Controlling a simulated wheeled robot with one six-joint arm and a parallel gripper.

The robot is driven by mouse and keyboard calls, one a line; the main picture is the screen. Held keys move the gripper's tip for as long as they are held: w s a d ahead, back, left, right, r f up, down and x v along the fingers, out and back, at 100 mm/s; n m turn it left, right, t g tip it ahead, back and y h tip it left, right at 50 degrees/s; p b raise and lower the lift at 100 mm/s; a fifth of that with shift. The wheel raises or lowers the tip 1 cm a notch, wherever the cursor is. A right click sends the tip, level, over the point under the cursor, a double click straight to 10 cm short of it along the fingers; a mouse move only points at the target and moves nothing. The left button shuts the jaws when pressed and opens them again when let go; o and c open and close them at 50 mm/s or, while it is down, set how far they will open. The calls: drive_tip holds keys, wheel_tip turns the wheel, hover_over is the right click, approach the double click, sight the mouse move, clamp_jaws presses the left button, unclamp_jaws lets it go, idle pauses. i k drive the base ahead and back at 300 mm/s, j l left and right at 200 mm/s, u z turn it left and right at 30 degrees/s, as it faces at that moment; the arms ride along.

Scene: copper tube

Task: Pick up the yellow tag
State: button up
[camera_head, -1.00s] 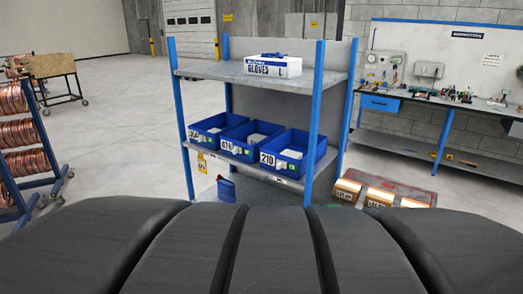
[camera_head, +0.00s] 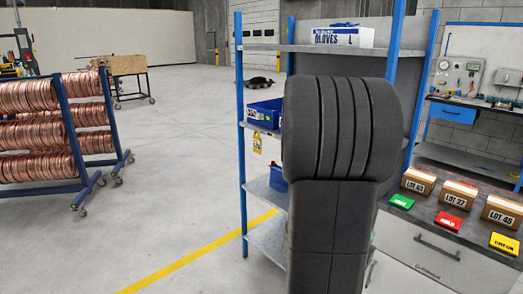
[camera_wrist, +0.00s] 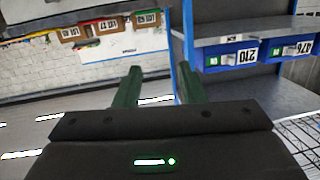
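In the head view a flat yellow tag (camera_head: 504,243) with dark lettering lies on a dark counter at the lower right, in front of a cardboard box marked LOT 48 (camera_head: 502,212). Another yellow tag (camera_head: 257,141) hangs by the shelf's front left post. My gripper (camera_wrist: 160,68) shows in the wrist view with its two green fingers apart and nothing between them. It is out of sight in the head view, where my dark arm stands in the middle. The wrist view appears upside down, with lot boxes (camera_wrist: 148,19) at upper left, well beyond the fingers.
A red tag (camera_head: 449,221) and a green tag (camera_head: 402,201) lie left of the counter's yellow one, before two more boxes. The blue-posted shelf (camera_head: 240,100) holds blue bins (camera_head: 264,113) and a glove box. Copper coil racks (camera_head: 55,125) stand left. Open floor lies between.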

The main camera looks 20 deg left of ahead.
sight(257, 141)
drive_tip(key=i+j, duration=0.35)
drive_tip(key=j, duration=0.15)
drive_tip(key=i+j, duration=0.35)
drive_tip(key=j, duration=0.2)
drive_tip(key=i+j, duration=0.3)
drive_tip(key=j, duration=0.2)
drive_tip(key=i+j, duration=0.35)
drive_tip(key=j, duration=0.15)
drive_tip(key=i+j, duration=0.35)
drive_tip(key=j, duration=0.15)
